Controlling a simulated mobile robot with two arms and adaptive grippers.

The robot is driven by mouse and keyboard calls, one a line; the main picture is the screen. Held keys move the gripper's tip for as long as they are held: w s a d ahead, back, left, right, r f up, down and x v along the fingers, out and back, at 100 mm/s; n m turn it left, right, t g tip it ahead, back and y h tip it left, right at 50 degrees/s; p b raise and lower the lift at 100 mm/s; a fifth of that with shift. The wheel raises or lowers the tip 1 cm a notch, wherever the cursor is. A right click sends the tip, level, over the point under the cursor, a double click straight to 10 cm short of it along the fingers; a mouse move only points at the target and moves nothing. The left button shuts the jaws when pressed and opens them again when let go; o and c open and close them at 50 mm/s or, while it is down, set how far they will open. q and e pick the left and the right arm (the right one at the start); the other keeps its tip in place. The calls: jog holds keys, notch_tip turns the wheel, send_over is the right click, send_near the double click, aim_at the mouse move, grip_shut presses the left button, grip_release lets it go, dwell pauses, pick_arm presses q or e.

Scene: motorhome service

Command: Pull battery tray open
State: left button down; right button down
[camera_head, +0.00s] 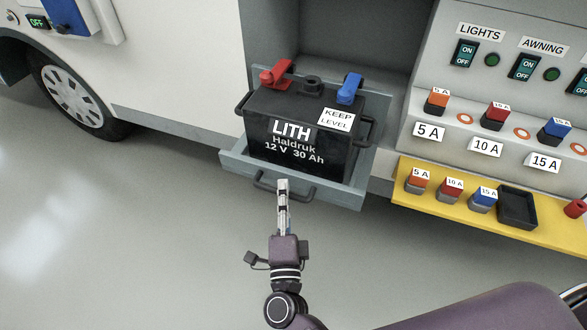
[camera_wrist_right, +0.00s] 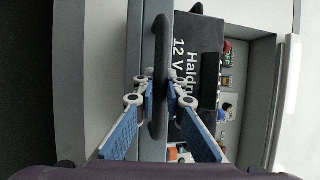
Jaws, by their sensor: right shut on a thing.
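The grey battery tray (camera_head: 230,164) stands out from the open compartment in the motorhome's side. A black battery (camera_head: 270,140) labelled "LITH Haldruk 12 V 30 Ah" sits upright in it, with a red and a blue terminal piece on top. My right gripper (camera_head: 283,185) is at the black bar handle (camera_head: 262,184) on the tray's front. In the right wrist view the fingers of my right gripper (camera_wrist_right: 157,88) are shut on the handle (camera_wrist_right: 155,120), one on each side. The tray's front wall (camera_wrist_right: 147,60) shows beside it. My left gripper is not in view.
A yellow shelf (camera_head: 440,205) with several fuses and a black bin (camera_head: 517,207) juts out at the right. Above it is a panel with switches (camera_head: 466,53) and fuse sockets. A wheel (camera_head: 73,100) is at the left. The floor (camera_head: 130,240) in front is clear.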

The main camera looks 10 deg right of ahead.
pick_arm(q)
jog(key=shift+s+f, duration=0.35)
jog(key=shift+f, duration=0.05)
pick_arm(e)
jog(key=shift+s+a, duration=0.7)
jog(key=shift+s, duration=0.35)
jog(key=shift+s+a, duration=0.65)
jog(key=shift+s, duration=0.35)
jog(key=c, duration=2.2)
grip_release()
jog(key=shift+c, duration=0.2)
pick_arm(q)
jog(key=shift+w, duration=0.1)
pick_arm(e)
jog(key=shift+s+f, duration=0.1)
jog(key=shift+s, duration=0.05)
jog(key=v, duration=1.1)
jog(key=shift+s, duration=0.35)
jog(key=shift+a, duration=0.1)
